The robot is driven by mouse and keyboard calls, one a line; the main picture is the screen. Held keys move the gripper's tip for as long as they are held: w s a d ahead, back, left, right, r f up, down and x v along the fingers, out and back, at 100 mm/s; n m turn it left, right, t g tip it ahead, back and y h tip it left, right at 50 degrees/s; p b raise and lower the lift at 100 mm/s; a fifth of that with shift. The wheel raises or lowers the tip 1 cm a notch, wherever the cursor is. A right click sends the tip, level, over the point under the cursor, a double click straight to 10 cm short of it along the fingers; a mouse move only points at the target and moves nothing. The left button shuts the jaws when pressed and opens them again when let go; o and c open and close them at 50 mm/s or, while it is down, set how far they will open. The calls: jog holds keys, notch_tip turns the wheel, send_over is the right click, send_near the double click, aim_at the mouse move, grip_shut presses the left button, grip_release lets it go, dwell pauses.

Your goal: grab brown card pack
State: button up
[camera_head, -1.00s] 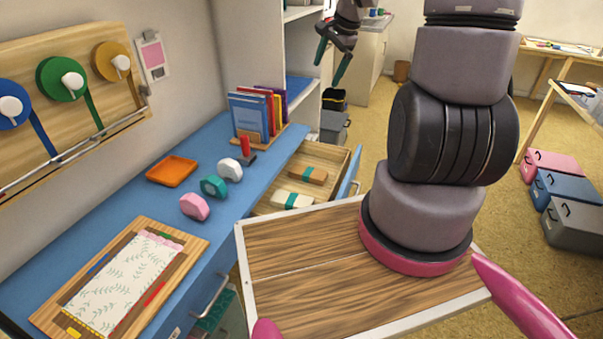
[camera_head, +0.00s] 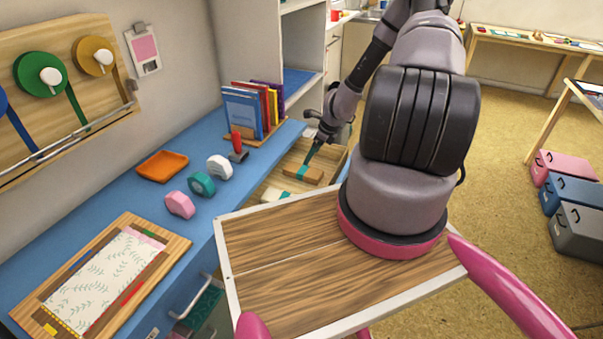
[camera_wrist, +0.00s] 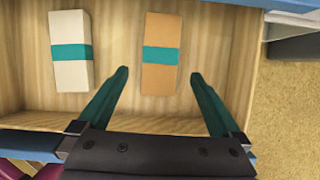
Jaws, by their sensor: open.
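The brown card pack (camera_head: 303,173) with a teal band lies in the open wooden drawer. In the wrist view the brown card pack (camera_wrist: 160,52) lies lengthwise between and beyond the two teal fingertips. My gripper (camera_wrist: 158,75) is open, with a finger on either side of the pack's near end and apart from it. In the head view my gripper (camera_head: 309,157) reaches down over the drawer at the pack, and its fingers partly overlap in that view. A white card pack (camera_wrist: 71,50) with a teal band lies to the left of the brown one.
The open drawer (camera_head: 331,154) has wooden walls around both packs. The blue desk (camera_head: 225,204) holds an orange tray (camera_head: 162,165), tape dispensers, a red-handled stamp (camera_head: 237,147) and books (camera_head: 251,110). In the wrist view, bare drawer floor (camera_wrist: 115,50) separates the packs.

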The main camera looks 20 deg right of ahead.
aim_at(304, 170)
jog(key=x, duration=0.9)
jog(key=shift+f, duration=0.35)
jog(key=c, duration=1.4)
jog(key=shift+r, duration=0.15)
